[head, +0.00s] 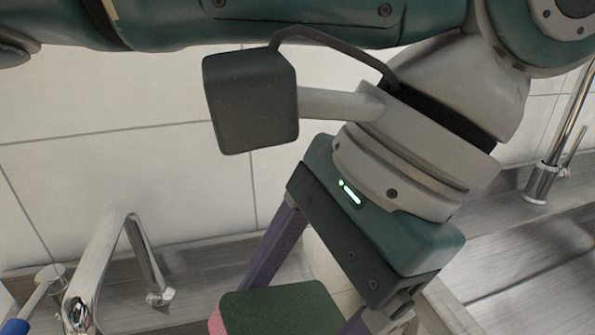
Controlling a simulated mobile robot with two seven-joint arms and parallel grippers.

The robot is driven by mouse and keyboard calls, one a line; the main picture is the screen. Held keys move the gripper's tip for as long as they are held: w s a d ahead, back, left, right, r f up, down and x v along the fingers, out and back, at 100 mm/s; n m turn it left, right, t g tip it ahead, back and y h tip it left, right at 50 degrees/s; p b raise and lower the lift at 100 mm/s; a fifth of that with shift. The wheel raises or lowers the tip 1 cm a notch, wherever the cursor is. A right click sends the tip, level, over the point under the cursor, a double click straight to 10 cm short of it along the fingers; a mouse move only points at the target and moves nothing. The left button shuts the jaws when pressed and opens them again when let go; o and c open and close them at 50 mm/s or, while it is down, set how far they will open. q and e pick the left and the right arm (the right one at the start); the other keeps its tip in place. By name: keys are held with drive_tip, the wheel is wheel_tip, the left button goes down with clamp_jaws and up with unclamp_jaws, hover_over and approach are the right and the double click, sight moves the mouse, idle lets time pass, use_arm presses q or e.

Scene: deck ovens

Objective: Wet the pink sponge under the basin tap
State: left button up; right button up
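The pink sponge (280,308) shows at the bottom edge, with a dark green top face and a strip of pink on its left side. My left gripper (302,300) reaches down to it, one purple finger passing behind the sponge and the other at its right side. The fingers appear shut on the sponge, though the lower contact is cut off by the frame. A chrome basin tap (105,245) stands at the lower left, its bent spout left of the sponge and apart from it. My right gripper is not in view.
A lever with a blue end (17,326) is beside the tap at the lower left corner. Another chrome tap (541,182) stands at the right, by a grey ledge (530,240). A white tiled wall (120,170) closes the back. My arm hides much of the upper view.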

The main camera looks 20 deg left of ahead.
use_arm(q)
drive_tip(key=s+d+f+m+t+b, duration=0.2)
drive_tip(key=d+f+m, duration=0.15)
drive_tip(key=f, duration=0.35)
drive_tip(key=s+a+f+p, duration=0.1)
drive_tip(key=a+f+p, duration=0.1)
drive_tip(key=a, duration=1.2)
drive_tip(key=shift+s+a+f+y, duration=0.15)
drive_tip(key=shift+f+y, duration=0.15)
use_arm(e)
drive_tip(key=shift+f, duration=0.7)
use_arm(q)
drive_tip(key=shift+m, duration=0.25)
drive_tip(key=d, duration=0.8)
drive_tip(key=shift+w, duration=0.3)
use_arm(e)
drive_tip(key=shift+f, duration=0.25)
